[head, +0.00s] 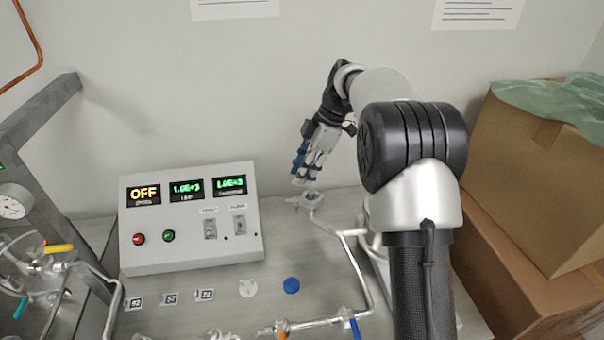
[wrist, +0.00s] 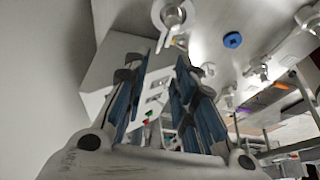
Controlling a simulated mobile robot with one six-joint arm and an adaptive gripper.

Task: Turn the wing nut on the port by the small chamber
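A metal port fitting (head: 306,201) with a clamp-like part on it sits at the upper end of a bent pipe, right of the control box. It also shows at the top of the wrist view (wrist: 172,15). The wing nut is too small to make out for sure. My gripper (head: 305,180) points down just above this fitting in the head view; I cannot tell whether it touches. I cannot pick out the small chamber with certainty; my arm hides part of the bench.
A control box (head: 190,255) with an OFF display stands left of the fitting. A blue cap (head: 291,286) and a white disc (head: 248,288) lie in front. Valves and pipes (head: 340,318) run along the near side. Cardboard boxes (head: 545,180) stack at the right.

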